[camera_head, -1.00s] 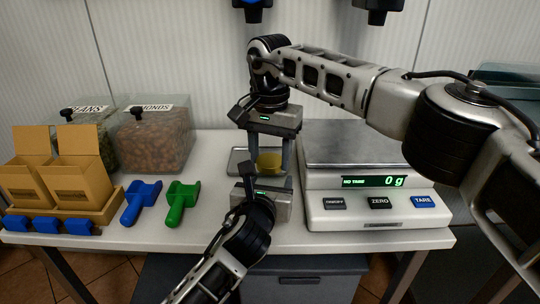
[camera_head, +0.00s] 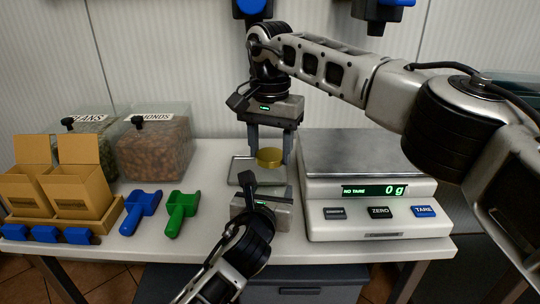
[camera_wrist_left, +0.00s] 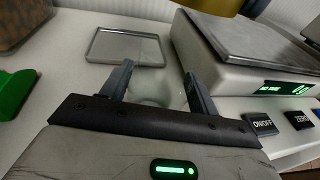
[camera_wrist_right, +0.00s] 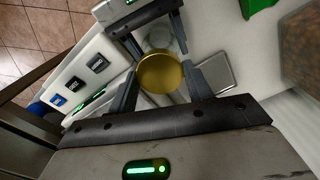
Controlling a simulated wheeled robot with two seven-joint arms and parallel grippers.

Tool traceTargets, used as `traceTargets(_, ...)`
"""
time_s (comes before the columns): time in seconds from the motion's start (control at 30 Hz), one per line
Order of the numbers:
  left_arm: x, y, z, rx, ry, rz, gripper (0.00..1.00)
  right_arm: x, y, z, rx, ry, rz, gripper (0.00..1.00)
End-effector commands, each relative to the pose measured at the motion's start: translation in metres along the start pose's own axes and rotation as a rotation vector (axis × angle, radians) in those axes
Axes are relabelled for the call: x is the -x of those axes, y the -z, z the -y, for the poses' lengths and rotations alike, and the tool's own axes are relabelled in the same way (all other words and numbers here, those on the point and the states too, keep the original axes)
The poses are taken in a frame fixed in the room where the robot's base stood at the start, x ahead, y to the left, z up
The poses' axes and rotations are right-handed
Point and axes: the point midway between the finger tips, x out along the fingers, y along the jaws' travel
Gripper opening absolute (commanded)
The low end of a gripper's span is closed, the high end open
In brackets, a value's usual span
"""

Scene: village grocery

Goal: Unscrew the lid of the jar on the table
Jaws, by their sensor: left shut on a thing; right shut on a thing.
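The gold lid (camera_head: 270,156) is between the fingers of my right gripper (camera_head: 271,148), which reaches down from above and is shut on it. The lid also shows in the right wrist view (camera_wrist_right: 160,72) and at the top edge of the left wrist view (camera_wrist_left: 215,4). The clear glass jar (camera_wrist_left: 156,92) is between the fingers of my left gripper (camera_wrist_left: 158,78), which is shut on it from the front. The lid looks raised above the jar, apart from it. In the head view the jar is mostly hidden behind my left gripper (camera_head: 264,186).
A scale (camera_head: 366,205) stands close on the right. A small metal tray (camera_head: 238,170) lies behind the jar. Green (camera_head: 180,212) and blue (camera_head: 141,212) scoops, cardboard boxes (camera_head: 77,190) and a bin of almonds (camera_head: 153,152) are on the left.

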Motion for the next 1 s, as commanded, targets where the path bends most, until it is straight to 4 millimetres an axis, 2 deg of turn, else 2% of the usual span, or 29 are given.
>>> traceTargets(0.13, 0.000, 0.001, 0.000, -0.001, -0.001, -0.001, 0.00, 0.017, 0.000, 0.001, 0.001, 0.001, -0.001, 0.23)
traceTargets(0.33, 0.000, 0.000, 0.000, -0.001, -0.001, -0.001, 0.00, 0.018, -0.001, 0.000, 0.002, 0.000, 0.001, 0.23)
traceTargets(0.37, 0.000, 0.000, 0.000, -0.001, -0.001, -0.001, 0.66, 0.018, -0.001, 0.000, 0.001, 0.000, 0.001, 0.23)
traceTargets(0.43, 0.000, 0.000, 0.000, -0.001, -0.001, -0.001, 0.85, 0.018, -0.001, 0.000, 0.001, 0.000, 0.001, 0.23)
traceTargets(0.77, 0.002, 0.000, 0.000, -0.001, 0.000, 0.000, 0.86, 0.018, 0.000, 0.000, 0.001, 0.000, 0.001, 0.23)
traceTargets(0.87, 0.012, -0.001, 0.000, -0.001, 0.000, 0.000, 0.86, 0.022, 0.000, 0.000, 0.001, 0.000, 0.001, 0.23)
traceTargets(1.0, 0.038, -0.001, 0.000, 0.000, 0.002, -0.001, 0.86, 0.028, 0.000, 0.000, 0.001, 0.000, 0.001, 0.23)
